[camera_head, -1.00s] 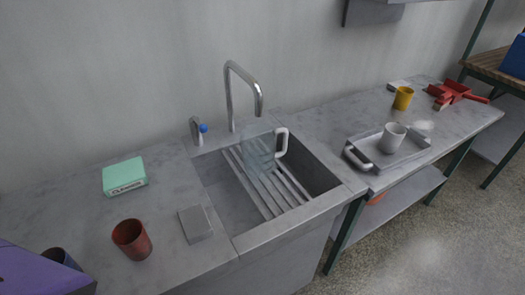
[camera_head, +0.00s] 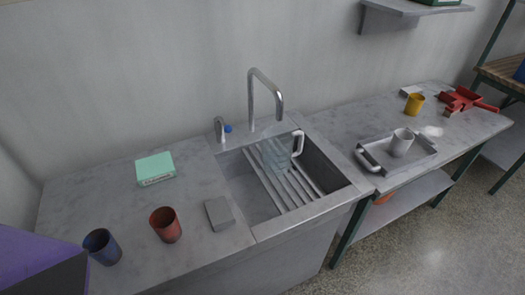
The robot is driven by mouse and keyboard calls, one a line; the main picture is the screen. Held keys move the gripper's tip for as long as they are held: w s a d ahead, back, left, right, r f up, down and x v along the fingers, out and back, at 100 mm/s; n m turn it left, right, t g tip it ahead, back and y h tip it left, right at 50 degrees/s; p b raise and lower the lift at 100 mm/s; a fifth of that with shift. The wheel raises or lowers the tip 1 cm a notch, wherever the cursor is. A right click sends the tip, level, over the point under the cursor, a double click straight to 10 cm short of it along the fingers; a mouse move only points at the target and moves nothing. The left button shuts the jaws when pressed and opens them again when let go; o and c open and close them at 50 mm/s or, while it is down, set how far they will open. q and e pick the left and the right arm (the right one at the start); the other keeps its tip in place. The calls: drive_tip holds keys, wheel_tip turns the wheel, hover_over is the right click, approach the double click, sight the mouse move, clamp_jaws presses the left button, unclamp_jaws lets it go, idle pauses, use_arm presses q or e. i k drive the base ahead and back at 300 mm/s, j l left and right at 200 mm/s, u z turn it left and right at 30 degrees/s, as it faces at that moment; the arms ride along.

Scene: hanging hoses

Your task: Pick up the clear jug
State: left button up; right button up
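The clear jug (camera_head: 276,154) is see-through and bluish, with a white handle (camera_head: 298,143) on its right side. It stands upright on the slatted rack (camera_head: 287,188) in the sink, below the curved metal faucet (camera_head: 266,92). Neither of my grippers shows in the head view, so I cannot see whether they are open or shut.
A red cup (camera_head: 165,225), a blue cup (camera_head: 102,247), a grey block (camera_head: 219,213) and a green box (camera_head: 155,168) stand on the left counter. At right are a tray (camera_head: 372,165) with a white mug (camera_head: 402,142), a yellow cup (camera_head: 415,104) and a red dustpan (camera_head: 461,99).

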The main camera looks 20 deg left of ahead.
sight(277, 142)
drive_tip(key=i+l+u, duration=0.15)
drive_tip(key=l+u, duration=0.2)
drive_tip(key=i+l+u, duration=0.1)
drive_tip(key=l+u, duration=0.3)
drive_tip(key=i+l, duration=0.1)
drive_tip(key=l, duration=0.7)
drive_tip(key=i+l+u, duration=0.15)
drive_tip(key=l, duration=1.5)
drive_tip(key=i+u, duration=0.05)
